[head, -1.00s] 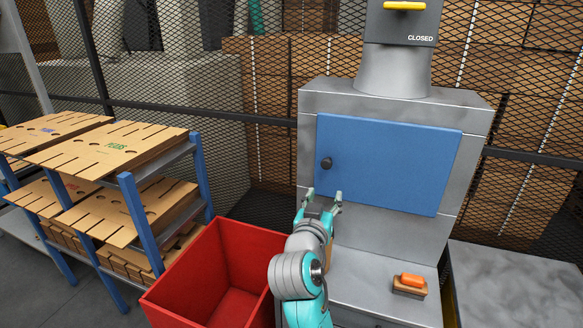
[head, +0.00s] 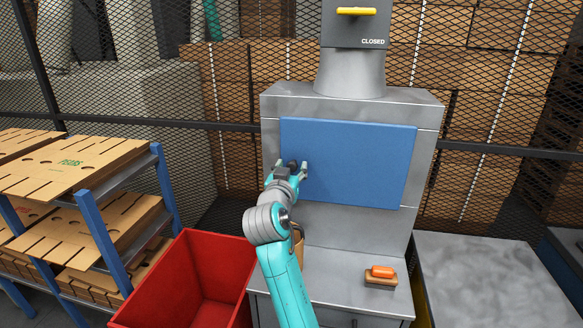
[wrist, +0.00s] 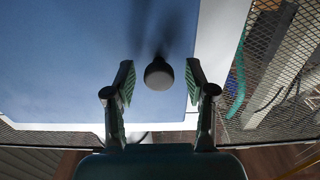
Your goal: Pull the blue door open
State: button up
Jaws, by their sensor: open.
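The blue door (head: 350,165) is a flat panel on the front of the grey cabinet and looks shut. Its round dark knob (head: 292,165) is near the door's left edge, partly hidden by my gripper in the head view. My gripper (head: 290,168) is raised at the door's left side, right at the knob. In the wrist view the door (wrist: 70,60) fills the upper left. The knob (wrist: 158,74) appears between the two open fingers (wrist: 158,85), with a gap on each side. Neither finger visibly touches it.
A red bin (head: 205,285) stands at the lower left, beside a blue rack (head: 105,240) of cardboard sheets. A brush with an orange handle (head: 381,273) lies on the grey ledge below the door. A grey box (head: 480,270) stands at right.

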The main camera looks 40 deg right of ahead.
jog(key=shift+w+d, duration=0.25)
jog(key=shift+d, duration=0.1)
grip_shut()
jog(key=shift+s, duration=0.1)
